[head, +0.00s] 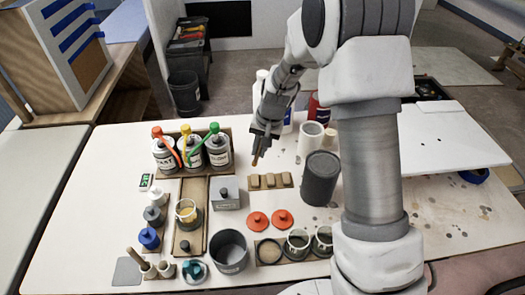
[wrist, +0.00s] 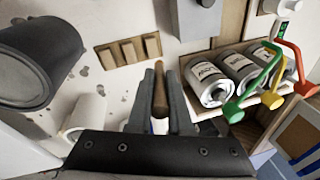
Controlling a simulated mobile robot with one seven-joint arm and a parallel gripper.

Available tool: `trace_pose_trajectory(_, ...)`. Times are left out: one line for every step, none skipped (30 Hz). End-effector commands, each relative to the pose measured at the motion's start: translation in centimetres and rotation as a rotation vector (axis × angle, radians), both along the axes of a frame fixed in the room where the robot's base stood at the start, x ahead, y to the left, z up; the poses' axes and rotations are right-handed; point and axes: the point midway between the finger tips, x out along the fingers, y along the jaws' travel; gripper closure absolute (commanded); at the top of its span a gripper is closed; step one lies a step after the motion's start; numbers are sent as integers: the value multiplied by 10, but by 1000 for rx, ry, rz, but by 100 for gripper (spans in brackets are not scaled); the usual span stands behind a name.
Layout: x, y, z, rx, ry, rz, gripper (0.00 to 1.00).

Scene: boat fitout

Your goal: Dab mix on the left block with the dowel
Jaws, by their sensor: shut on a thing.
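My gripper (head: 262,138) is shut on the dowel (head: 255,161), a short brown stick pointing down. In the head view its tip shows just above the left block (head: 254,183), with a gap visible between them. The left block is one of three tan blocks in a row on a cardboard strip. A cup with yellowish mix (head: 186,208) stands on a board to the left. Whether mix coats the tip is unclear.
Three pump bottles (head: 192,152) stand in a tray at the back left. A dark grey can (head: 320,178) stands right of the blocks, with a white cup (head: 310,138) behind it. Two orange lids (head: 270,220) and a grey pot (head: 229,251) are in front.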

Motion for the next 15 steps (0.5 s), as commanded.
trace_pose_trajectory(1, 1, -1, 1, -3, -2, 100)
trace_pose_trajectory(1, 1, -1, 2, -4, -4, 100)
trace_pose_trajectory(1, 2, -2, 2, -5, -5, 100)
trace_pose_trajectory(1, 2, -2, 3, -5, -5, 100)
trace_pose_trajectory(1, 2, -3, 3, -6, -6, 100)
trace_pose_trajectory(1, 2, -4, 3, -6, -6, 100)
trace_pose_trajectory(1, 2, -5, 3, -6, -6, 100)
trace_pose_trajectory(1, 2, -6, 3, -6, -6, 100)
trace_pose_trajectory(1, 2, -8, 3, -5, -6, 100)
trace_pose_trajectory(1, 2, -11, 3, -5, -6, 100)
trace_pose_trajectory(1, 2, -13, 3, -5, -6, 100)
trace_pose_trajectory(1, 2, -16, 3, -5, -7, 100)
trace_pose_trajectory(1, 2, -19, 3, -5, -7, 100)
trace_pose_trajectory(1, 2, -22, 3, -5, -7, 100)
trace_pose_trajectory(1, 2, -26, 3, -5, -7, 100)
